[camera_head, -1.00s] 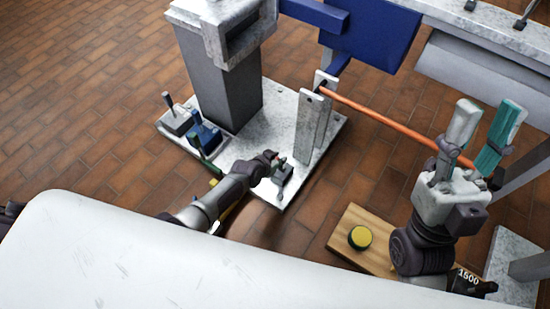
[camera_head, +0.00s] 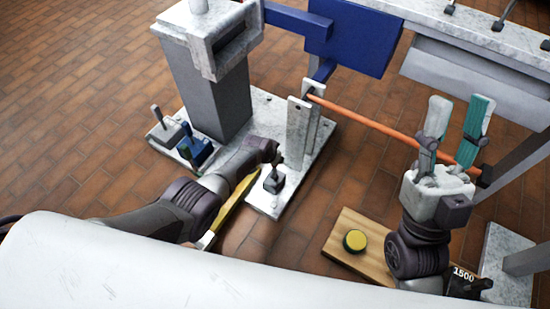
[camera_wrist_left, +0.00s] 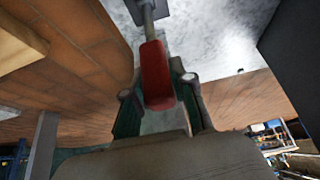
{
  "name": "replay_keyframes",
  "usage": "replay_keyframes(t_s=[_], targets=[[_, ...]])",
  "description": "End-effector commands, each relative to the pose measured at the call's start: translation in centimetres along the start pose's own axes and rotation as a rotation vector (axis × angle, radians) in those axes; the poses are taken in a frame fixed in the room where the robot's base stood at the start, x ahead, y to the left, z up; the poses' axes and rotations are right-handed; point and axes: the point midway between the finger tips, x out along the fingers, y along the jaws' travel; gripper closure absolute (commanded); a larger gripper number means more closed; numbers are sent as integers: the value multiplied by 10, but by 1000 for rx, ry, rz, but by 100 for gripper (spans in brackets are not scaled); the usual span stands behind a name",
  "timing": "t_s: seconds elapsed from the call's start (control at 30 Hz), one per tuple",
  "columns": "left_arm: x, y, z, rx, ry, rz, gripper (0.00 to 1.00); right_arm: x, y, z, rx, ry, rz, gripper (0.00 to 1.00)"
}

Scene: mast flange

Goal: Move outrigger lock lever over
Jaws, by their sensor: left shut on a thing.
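The lever has a red handle (camera_wrist_left: 157,75) on a thin grey rod in the left wrist view. In the head view its dark base (camera_head: 272,180) sits on the front corner of the speckled plate. My left gripper (camera_wrist_left: 160,92) is shut on the red handle, with one finger on each side. In the head view my left wrist hides that gripper and the handle. My right gripper (camera_head: 457,130) is open, fingers up, at the right; an orange bar (camera_head: 380,125) crosses the picture behind it, and I see nothing held.
A grey lever (camera_head: 166,127) and a blue lever (camera_head: 196,148) stand at the plate's left edge. A thick grey post (camera_head: 207,95) and pale upright plates (camera_head: 301,130) stand behind the left wrist. A yellow button (camera_head: 355,241) sits on a wooden board at the front right.

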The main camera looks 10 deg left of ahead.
Motion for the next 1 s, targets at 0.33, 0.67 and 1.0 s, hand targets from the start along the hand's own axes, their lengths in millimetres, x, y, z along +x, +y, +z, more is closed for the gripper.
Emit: replay_keyframes(t_s=[0.33, 0.67, 1.0], targets=[[0, 0, -1, 0, 2, 0, 62, 0, 0, 0, 0, 1, 0, 60], [0, 0, -1, 0, 3, 0, 50, 0, 0, 0, 0, -1, 0, 60], [-14, -1, -1, 0, 5, 1, 50, 0, 0, 1, 0, -2, 1, 60]])
